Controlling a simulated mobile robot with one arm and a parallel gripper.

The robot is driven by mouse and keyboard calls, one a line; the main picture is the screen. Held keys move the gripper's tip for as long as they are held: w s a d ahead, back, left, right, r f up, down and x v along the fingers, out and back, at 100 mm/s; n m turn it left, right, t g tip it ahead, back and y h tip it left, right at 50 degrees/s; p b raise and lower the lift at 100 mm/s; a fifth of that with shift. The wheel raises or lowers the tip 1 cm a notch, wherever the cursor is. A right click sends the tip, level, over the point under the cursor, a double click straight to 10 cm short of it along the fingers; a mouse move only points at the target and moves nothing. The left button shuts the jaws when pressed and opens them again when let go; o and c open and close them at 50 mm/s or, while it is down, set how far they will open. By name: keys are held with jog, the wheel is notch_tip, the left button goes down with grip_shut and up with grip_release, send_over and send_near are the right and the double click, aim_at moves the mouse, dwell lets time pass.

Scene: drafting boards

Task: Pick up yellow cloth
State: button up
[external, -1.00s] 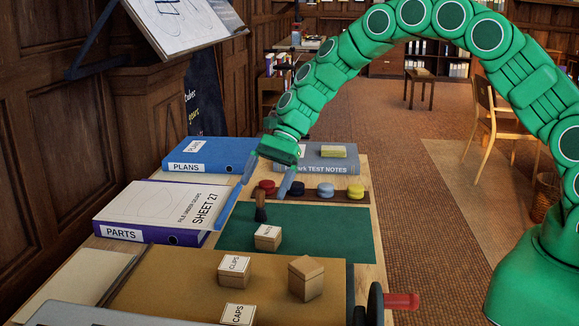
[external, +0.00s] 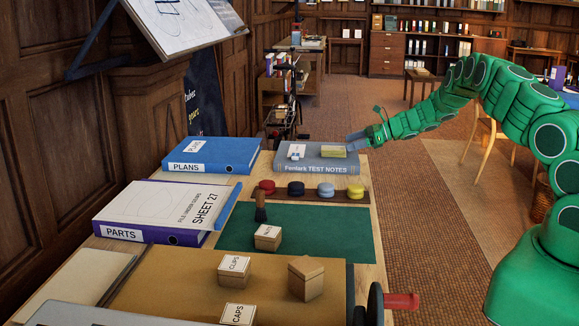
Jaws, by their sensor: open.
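The yellow cloth (external: 333,152) is a small folded pad lying on top of the grey binder marked Fenlark TEST NOTES (external: 317,164), near its right end. My gripper (external: 354,142) comes in from the right at the far right corner of that binder. Its blue-grey fingers are close beside the right end of the cloth. The jaws are open, and the cloth still lies flat on the binder. I cannot tell whether a finger touches it.
A small white labelled item (external: 296,151) lies left of the cloth. A wooden rack (external: 307,194) with several coloured discs stands in front. A blue PLANS binder (external: 210,155) is to the left. Several small boxes stand nearer. The floor to the right is open.

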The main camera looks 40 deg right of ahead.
aim_at(334, 148)
jog(key=shift+x, duration=3.8)
jog(key=shift+f, duration=0.1)
jog(key=shift+s, duration=0.1)
jog(key=c, duration=1)
jog(key=shift+c, duration=0.2)
jog(key=shift+r, duration=0.65)
notch_tip(334, 148, up, 2)
jog(key=shift+s+r, duration=0.1)
jog(key=shift+r, duration=0.05)
jog(key=s+a+r, duration=0.2)
jog(key=s+r, duration=0.7)
jog(key=s, duration=0.4)
jog(key=shift+s+r, duration=0.2)
jog(key=shift+s, duration=0.15)
